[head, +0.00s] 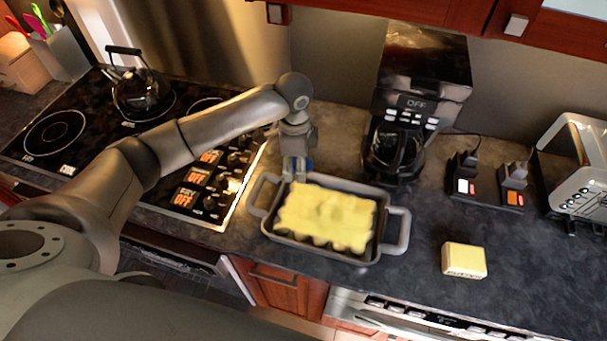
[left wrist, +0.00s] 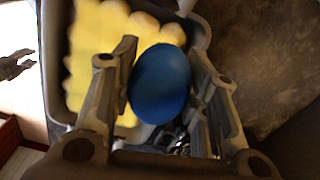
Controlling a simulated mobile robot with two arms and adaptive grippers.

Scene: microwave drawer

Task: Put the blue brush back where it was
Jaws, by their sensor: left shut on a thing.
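The blue brush (left wrist: 160,84) shows in the left wrist view as a rounded blue end between the two fingers of my left gripper (left wrist: 163,58). The gripper is shut on it. In the head view my left gripper (head: 296,172) points down at the back left rim of a grey baking dish, and only a small blue patch of the brush (head: 308,165) shows beside it. The rest of the brush is hidden. I cannot tell whether it touches the dish or the counter. My right gripper is not in view.
The grey dish (head: 396,230) holds yellow-topped food (head: 325,215). A coffee maker (head: 420,85) stands behind it, and a pale yellow block (head: 463,260) lies to its right. A stove with a kettle (head: 140,92) is left, a toaster (head: 580,170) right. The front right counter is clear.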

